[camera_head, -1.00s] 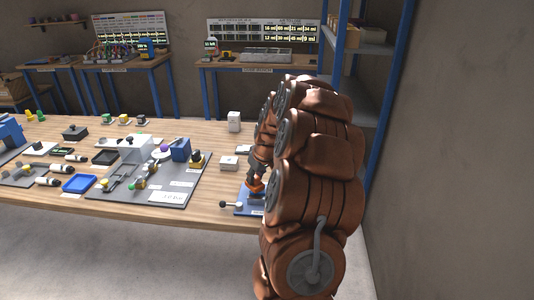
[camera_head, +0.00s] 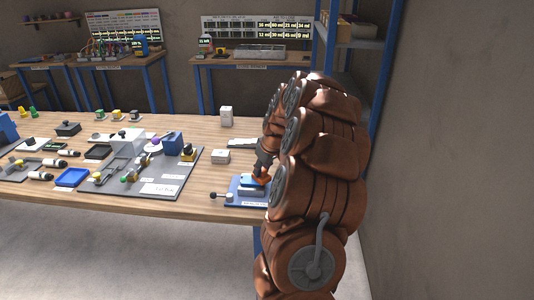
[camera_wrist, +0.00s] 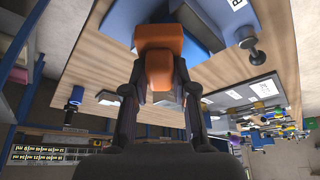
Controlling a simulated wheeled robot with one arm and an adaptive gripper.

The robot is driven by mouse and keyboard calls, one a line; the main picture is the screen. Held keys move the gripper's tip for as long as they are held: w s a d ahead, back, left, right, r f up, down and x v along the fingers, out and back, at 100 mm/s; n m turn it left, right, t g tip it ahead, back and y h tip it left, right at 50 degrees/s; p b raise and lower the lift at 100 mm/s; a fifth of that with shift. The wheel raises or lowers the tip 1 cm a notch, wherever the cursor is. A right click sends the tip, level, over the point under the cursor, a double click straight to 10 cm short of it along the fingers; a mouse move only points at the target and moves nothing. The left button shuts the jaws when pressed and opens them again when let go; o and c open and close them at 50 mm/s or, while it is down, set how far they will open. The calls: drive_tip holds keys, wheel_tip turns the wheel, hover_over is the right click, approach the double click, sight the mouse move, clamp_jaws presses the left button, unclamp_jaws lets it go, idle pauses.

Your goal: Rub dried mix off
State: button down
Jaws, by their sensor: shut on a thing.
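My gripper (camera_head: 264,166) is shut on an orange block (camera_wrist: 158,65). In the wrist view, the dark fingers (camera_wrist: 160,91) stand on either side of the block. The block also shows in the head view (camera_head: 263,180), low over the right part of a blue fixture (camera_head: 231,202) at the table's near right edge. A paler blue pad (camera_head: 248,183) lies on the fixture beside the block. I cannot tell whether block and pad touch. A lever with a dark knob (camera_head: 213,195) sticks out to the left. No dried mix can be made out.
A small white box (camera_head: 220,157) and a taller white box (camera_head: 226,117) stand behind the fixture. A blue-framed shelf (camera_head: 384,70) and wall are close on the right.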

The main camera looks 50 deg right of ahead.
wheel_tip(320, 180, up, 3)
drive_tip(key=shift+r, duration=2.5)
